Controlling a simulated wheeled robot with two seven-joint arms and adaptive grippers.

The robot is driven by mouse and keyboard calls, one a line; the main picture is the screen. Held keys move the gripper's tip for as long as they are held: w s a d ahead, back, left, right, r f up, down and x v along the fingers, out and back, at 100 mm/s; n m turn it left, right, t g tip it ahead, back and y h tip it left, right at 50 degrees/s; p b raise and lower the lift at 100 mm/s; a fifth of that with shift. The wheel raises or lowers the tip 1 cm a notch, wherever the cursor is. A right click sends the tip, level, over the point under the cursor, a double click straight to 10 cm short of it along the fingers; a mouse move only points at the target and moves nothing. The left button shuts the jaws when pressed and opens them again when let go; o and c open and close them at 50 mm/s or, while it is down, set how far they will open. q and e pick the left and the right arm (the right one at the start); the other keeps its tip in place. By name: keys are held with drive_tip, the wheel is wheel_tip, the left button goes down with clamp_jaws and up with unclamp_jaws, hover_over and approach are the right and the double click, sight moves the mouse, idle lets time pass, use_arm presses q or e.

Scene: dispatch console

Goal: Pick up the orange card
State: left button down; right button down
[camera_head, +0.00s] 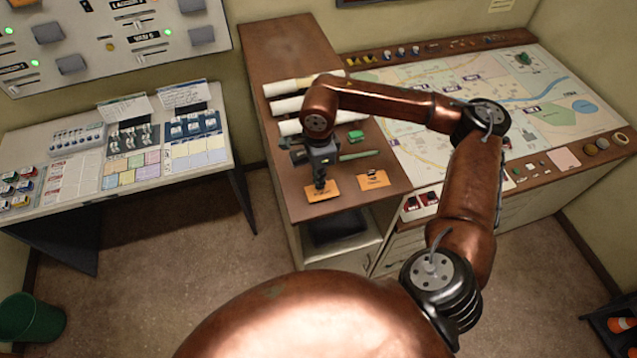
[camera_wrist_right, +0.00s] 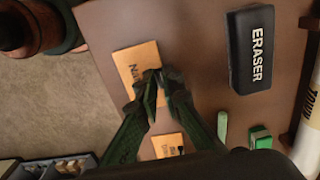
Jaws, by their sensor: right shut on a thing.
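Two orange cards with dark print lie at the front of the brown desk top. The left orange card (camera_head: 326,194) is under my right gripper (camera_head: 320,186), and it fills the upper middle of the wrist view (camera_wrist_right: 128,62). The right orange card (camera_head: 376,180) lies apart from it and also shows in the wrist view (camera_wrist_right: 167,147). My right gripper's dark green fingers (camera_wrist_right: 163,88) are shut on the left card at its edge. I cannot tell whether that card is off the desk. My left gripper is not in view.
A black eraser (camera_wrist_right: 252,48), a green stick (camera_head: 358,155) and a green block (camera_head: 356,135) lie near the cards. Rolled white papers (camera_head: 286,105) lie further back. The map table (camera_head: 560,95) adjoins on the right. The desk's front edge is close to the cards.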

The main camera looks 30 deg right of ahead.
drive_tip(key=w+a+r+b, duration=0.2)
drive_tip(key=a+r+b, duration=0.2)
drive_tip(key=a+r, duration=0.7)
drive_tip(key=a, duration=0.2)
drive_tip(key=shift+w+a+r+b, duration=0.3)
drive_tip(key=shift+w+a, duration=0.05)
drive_tip(key=shift+a, duration=0.05)
